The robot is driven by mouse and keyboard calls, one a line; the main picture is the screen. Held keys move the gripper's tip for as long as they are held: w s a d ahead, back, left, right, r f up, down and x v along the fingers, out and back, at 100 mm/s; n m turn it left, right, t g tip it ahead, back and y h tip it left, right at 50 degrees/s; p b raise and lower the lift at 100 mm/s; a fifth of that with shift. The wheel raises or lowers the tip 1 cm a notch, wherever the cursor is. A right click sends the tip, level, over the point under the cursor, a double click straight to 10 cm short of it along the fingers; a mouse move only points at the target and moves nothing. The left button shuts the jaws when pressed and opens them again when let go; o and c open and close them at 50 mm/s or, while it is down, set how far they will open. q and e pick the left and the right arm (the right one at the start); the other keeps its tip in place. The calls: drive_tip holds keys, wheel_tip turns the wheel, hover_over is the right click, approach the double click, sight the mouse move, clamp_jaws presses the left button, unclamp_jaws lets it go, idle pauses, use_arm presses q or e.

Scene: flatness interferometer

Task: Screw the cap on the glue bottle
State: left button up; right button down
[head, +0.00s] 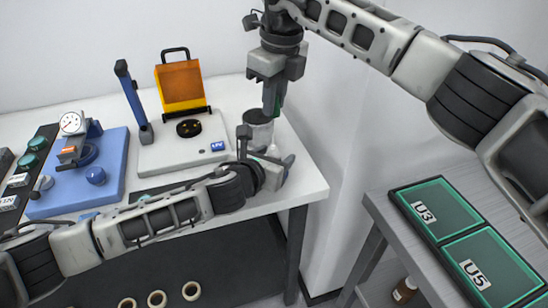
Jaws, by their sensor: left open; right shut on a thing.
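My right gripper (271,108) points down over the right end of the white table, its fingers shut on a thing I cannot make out. A grey cylindrical container (258,127) stands just below and left of these fingertips. I cannot tell whether they touch. My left gripper (268,158) is open and low over the table's right end, in front of the container. Small pale parts near its fingers are too small to tell apart from it. I cannot clearly identify the glue bottle or its cap. A brown bottle (405,290) is low beside the grey table at right.
On the white table (312,181) are a blue base (113,153) with a dial gauge (72,123), and a white instrument (165,150) with an orange panel (180,84). Green trays (441,212) lie on the grey table. Several rings (191,291) sit below. My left arm crosses the table's front.

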use_arm(q)
clamp_jaws()
use_arm(e)
drive_tip(key=shift+f, duration=2.5)
drive_tip(key=shift+f, duration=0.1)
drive_tip(key=shift+f, duration=0.8)
drive_tip(key=shift+f, duration=0.55)
